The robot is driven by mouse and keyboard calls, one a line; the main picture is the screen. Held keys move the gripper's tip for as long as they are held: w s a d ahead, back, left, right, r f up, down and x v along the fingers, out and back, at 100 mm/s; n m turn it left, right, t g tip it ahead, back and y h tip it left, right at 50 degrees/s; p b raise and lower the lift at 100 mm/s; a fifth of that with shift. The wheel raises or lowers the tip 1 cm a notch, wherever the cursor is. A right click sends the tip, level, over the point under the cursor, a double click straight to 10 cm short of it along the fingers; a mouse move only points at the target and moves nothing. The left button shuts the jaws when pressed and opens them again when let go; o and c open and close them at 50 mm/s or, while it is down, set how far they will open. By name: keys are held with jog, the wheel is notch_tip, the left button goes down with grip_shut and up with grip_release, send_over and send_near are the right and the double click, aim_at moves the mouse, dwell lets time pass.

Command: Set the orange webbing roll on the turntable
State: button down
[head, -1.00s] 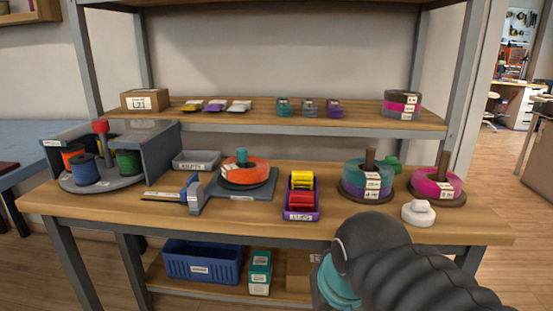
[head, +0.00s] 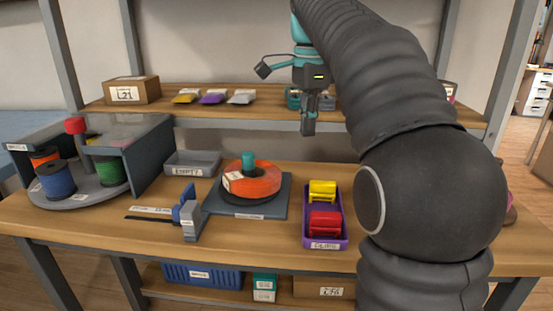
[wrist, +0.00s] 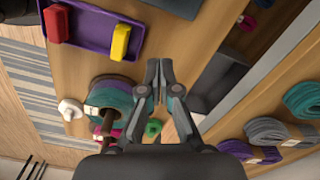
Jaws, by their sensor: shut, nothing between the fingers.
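The orange webbing roll (head: 254,181) lies flat around a teal post (head: 248,161), on a dark round disc (head: 232,197) over a grey square base (head: 279,206). A white label shows on the roll's left side. The orange roll is not visible in the wrist view.
A purple tray (head: 309,233) with red and yellow pieces stands right of the base. A blue-grey clamp-like tool (head: 190,220), a grey bin (head: 192,168) and a round spool stand (head: 75,197) are to the left. The wrist view shows a teal-and-purple roll (wrist: 110,96) on a post.

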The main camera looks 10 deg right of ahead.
jog(key=f, duration=0.3)
jog(key=f+b, duration=0.1)
jog(key=f, duration=0.2)
jog(key=f+b, duration=0.1)
jog(key=f, duration=0.2)
jog(key=shift+w+a+f, duration=0.1)
jog(key=shift+w, duration=0.2)
jog(key=a, duration=0.2)
jog(key=shift+a+f, duration=0.3)
jog(key=shift+a, duration=0.65)
